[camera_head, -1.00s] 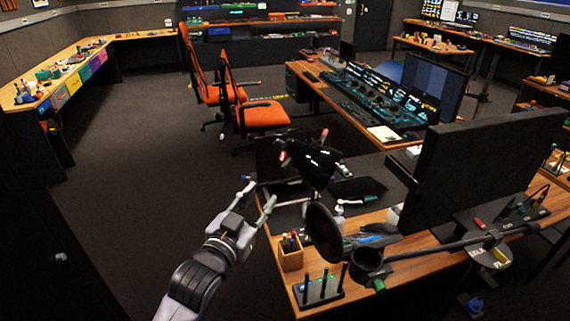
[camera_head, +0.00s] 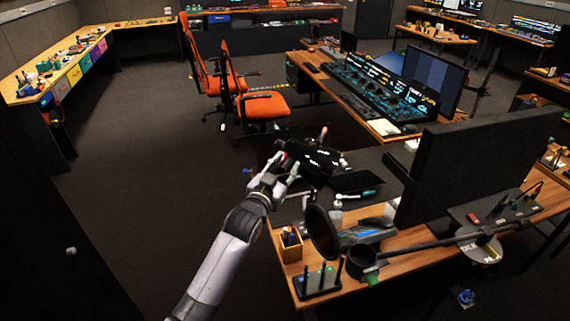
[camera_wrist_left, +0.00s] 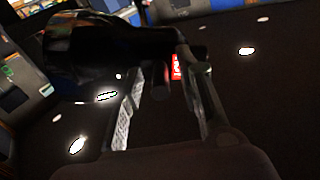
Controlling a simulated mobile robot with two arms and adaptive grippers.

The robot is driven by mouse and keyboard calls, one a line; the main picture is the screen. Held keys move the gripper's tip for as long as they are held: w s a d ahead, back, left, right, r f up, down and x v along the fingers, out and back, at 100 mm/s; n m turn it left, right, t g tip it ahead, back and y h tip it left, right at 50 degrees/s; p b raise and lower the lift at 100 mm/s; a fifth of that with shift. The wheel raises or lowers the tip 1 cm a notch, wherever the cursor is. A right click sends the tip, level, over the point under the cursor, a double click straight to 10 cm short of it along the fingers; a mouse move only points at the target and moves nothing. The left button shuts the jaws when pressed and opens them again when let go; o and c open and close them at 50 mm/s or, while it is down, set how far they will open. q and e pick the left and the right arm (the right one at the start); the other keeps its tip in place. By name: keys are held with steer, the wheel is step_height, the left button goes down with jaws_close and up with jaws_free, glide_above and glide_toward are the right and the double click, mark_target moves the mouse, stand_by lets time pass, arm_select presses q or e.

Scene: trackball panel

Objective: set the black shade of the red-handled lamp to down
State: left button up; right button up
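The black shade (camera_head: 318,160) of the red-handled lamp sits over the far left part of the desk, with red-tipped parts at its left and far side. In the left wrist view the dark shade (camera_wrist_left: 105,45) fills the upper left. My left gripper (camera_head: 273,172) is at the shade's near left side, close to a red tip (camera_head: 283,156). In the left wrist view its fingers (camera_wrist_left: 166,95) are spread, with a red piece (camera_wrist_left: 177,67) showing between them. Contact cannot be told. The shade's exact tilt is hard to read. My right gripper is not in view.
A second lamp with a round dark shade (camera_head: 321,232) and green knob (camera_head: 372,280) stands nearer. A pen holder (camera_head: 291,244), a black device with upright rods (camera_head: 318,282) and a large monitor (camera_head: 475,165) are on the desk. Open floor lies to the left.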

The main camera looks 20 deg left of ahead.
arm_select(q)
steer(key=shift+c, duration=0.5)
jaws_close()
stand_by(0.5)
